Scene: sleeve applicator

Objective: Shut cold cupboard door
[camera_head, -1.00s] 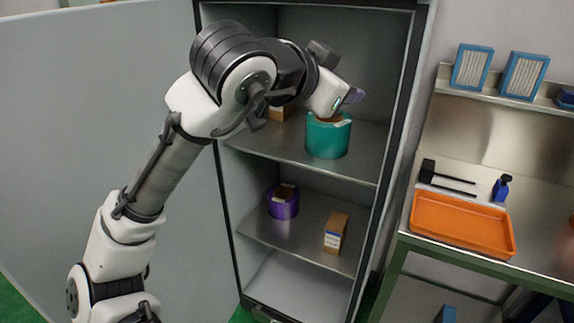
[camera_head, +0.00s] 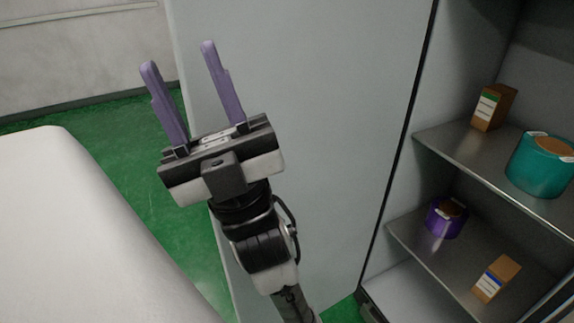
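The cold cupboard (camera_head: 396,175) stands open at the right, with its shelves showing. Its pale grey door (camera_head: 330,130) is swung wide and fills the middle of the view; its free edge is at the left, near my gripper. My gripper (camera_head: 178,77) points upward with its two purple fingers well apart and nothing between them. The right finger overlaps the door near its free edge in the picture; I cannot tell whether it touches. The wrist hides part of the door's lower edge.
On the shelves are a teal roll (camera_head: 540,170), a purple roll (camera_head: 444,218) and two small brown boxes (camera_head: 494,107), (camera_head: 497,278). A large white surface (camera_head: 70,230) fills the lower left. Green floor (camera_head: 150,170) shows between it and the door.

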